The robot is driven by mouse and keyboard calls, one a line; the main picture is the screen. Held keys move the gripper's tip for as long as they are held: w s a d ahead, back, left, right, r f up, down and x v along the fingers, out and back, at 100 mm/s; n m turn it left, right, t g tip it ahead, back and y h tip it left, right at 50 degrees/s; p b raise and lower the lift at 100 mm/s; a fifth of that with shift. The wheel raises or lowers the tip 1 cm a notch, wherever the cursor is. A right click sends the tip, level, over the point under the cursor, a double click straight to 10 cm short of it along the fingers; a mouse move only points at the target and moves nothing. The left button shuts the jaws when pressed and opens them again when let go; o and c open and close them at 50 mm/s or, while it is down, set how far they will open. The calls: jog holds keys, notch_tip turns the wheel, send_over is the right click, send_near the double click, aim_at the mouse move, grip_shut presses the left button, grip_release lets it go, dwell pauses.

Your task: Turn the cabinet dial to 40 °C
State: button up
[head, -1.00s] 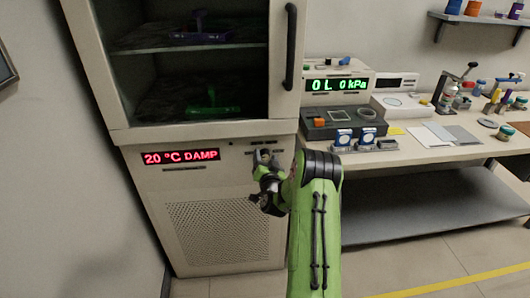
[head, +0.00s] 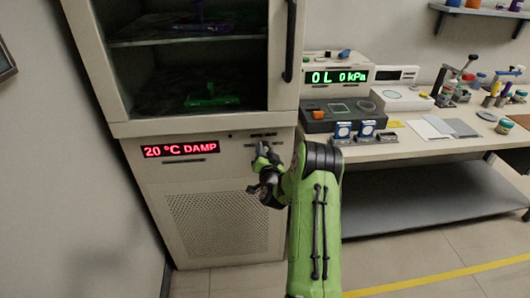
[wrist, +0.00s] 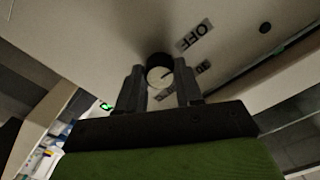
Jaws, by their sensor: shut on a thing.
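The cabinet (head: 215,165) stands at the left in the head view, with a red display (head: 180,149) on its lower front reading "20 °C DAMP". My gripper (head: 262,154) is at the right part of that panel, on the end of my green arm. In the wrist view my gripper (wrist: 160,88) is shut on the dial (wrist: 159,76), a round knob with a pale face and a dark mark, between the two dark fingers. An "OFF" label (wrist: 194,36) shows beside the dial. Other labels near it are partly hidden by the right finger.
The cabinet's handle (head: 290,40) is above my arm. To the right is a bench (head: 440,146) with a device whose green display (head: 337,77) reads "OL 0 kPa", and several small items. A lower shelf (head: 430,197) is under the bench.

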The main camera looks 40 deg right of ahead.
jog(key=m, duration=0.6)
jog(key=m+p, duration=0.1)
jog(key=m, duration=0.4)
jog(key=shift+m+p, duration=0.3)
jog(key=shift+p, duration=0.05)
jog(key=m+p, duration=0.1)
jog(key=m, duration=0.4)
jog(key=shift+p, duration=0.3)
jog(key=m+p, duration=0.1)
jog(key=m, duration=0.3)
jog(key=shift+f+m+p, duration=0.1)
jog(key=shift+m+p, duration=0.5)
jog(key=shift+m, duration=0.5)
jog(key=o, duration=1)
jog(key=shift+o, duration=0.2)
